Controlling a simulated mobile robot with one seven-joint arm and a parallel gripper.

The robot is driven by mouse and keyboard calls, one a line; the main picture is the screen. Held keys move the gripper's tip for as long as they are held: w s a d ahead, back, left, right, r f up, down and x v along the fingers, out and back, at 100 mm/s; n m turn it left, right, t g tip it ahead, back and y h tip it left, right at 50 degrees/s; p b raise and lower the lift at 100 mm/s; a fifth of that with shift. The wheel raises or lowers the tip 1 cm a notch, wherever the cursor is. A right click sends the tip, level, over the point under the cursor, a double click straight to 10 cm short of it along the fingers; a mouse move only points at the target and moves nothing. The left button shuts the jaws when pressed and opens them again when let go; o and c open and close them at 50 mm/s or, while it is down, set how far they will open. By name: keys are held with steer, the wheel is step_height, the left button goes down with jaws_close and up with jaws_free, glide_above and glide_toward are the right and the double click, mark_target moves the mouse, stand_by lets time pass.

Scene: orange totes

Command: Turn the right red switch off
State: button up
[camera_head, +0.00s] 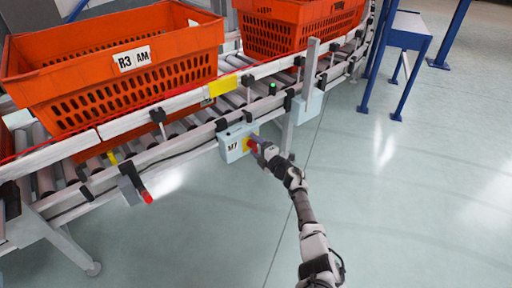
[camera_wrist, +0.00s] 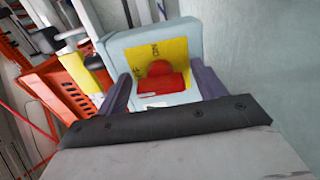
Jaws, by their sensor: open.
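The right red switch (camera_wrist: 162,80) is a red rotary knob on a yellow plate marked "ON" and "OFF", on a light box (camera_head: 234,144) labelled M7. The box hangs on the conveyor's side rail. My gripper (camera_wrist: 160,92) is open, with one finger on each side of the knob and the knob between them; I cannot tell whether the fingers touch it. In the head view the knob (camera_head: 253,147) is partly hidden by my gripper (camera_head: 262,152). A second red-tipped switch (camera_head: 147,197) sticks out from a box at the lower left.
Orange totes stand on the roller conveyor, one labelled R3 AM (camera_head: 110,75) and another (camera_head: 290,25) further back. A blue-legged table (camera_head: 408,30) stands at the upper right. The floor (camera_head: 420,190) right of my arm is clear.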

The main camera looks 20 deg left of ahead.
steer(key=shift+d, duration=0.1)
steer(key=shift+s+d+r+p, duration=0.15)
steer(key=shift+d+p, duration=0.1)
steer(key=shift+p, duration=0.2)
steer(key=p+v, duration=0.9)
steer(key=v, duration=0.4)
